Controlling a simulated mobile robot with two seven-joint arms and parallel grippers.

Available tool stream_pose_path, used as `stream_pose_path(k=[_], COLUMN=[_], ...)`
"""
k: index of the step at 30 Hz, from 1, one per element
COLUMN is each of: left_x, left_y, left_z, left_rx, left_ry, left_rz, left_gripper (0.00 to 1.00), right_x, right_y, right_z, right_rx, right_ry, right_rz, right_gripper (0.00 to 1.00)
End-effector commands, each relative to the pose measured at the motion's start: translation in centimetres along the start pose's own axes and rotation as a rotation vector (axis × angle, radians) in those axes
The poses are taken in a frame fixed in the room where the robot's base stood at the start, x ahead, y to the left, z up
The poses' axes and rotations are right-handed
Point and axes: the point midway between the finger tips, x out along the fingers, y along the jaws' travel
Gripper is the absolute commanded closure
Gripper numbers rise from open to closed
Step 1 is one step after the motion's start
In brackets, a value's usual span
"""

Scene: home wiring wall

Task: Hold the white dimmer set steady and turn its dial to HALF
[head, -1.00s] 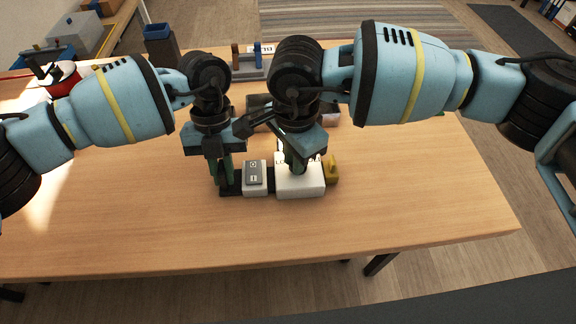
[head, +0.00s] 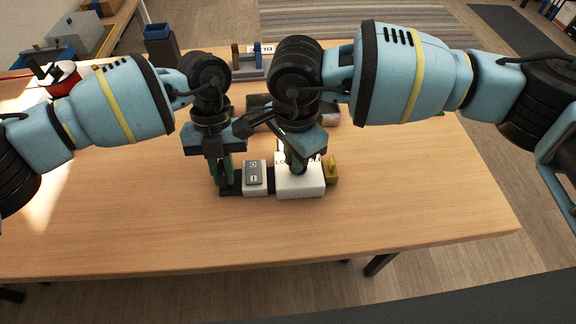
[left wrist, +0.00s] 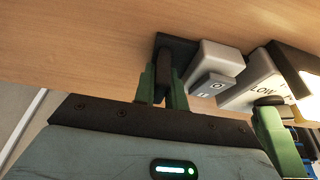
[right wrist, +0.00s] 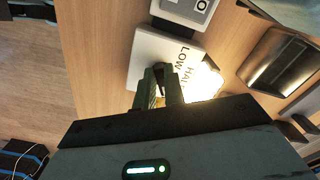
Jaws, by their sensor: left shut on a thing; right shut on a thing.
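The white dimmer set is a white dimmer box (head: 300,187) beside a white switch block with a grey rocker (head: 254,175), on a dark base on the table. LOW and HALF lettering (right wrist: 181,60) shows on the dimmer face in the right wrist view. My left gripper (head: 222,184) is shut on the dark end piece (left wrist: 166,58) at the base's left end. My right gripper (head: 296,168) is shut on the dial at the dimmer face; its fingers (right wrist: 159,92) hide the dial, so its pointing direction cannot be told.
A yellow piece (head: 332,170) stands at the right end of the set. A dark blue bin (head: 161,45) and a red spool (head: 64,78) are at the back left. A grey rack (head: 250,60) stands behind my grippers. The table front is clear.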

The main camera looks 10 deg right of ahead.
Motion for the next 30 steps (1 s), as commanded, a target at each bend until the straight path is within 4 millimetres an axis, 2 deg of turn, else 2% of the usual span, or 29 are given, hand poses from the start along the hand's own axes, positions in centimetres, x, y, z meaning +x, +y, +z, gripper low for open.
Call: stream_pose_path(k=[15, 24, 30], left_x=[-0.01, 0.0, 0.0], left_y=[0.02, 0.02, 0.02], left_z=[0.01, 0.01, 0.02], left_rx=[0.0, -0.001, -0.001], left_ry=[0.0, 0.0, 0.0], left_rz=[0.0, 0.0, 0.0], left_gripper=[1.0, 1.0, 1.0], right_x=[-0.07, -0.07, -0.08], right_y=[-0.02, 0.18, 0.18], right_z=[0.0, 0.0, -0.01], right_rx=[-0.002, -0.171, -0.177], right_ry=[0.0, -0.001, 0.0], right_rz=[-0.001, -0.001, -0.002], right_gripper=[1.0, 1.0, 1.0])
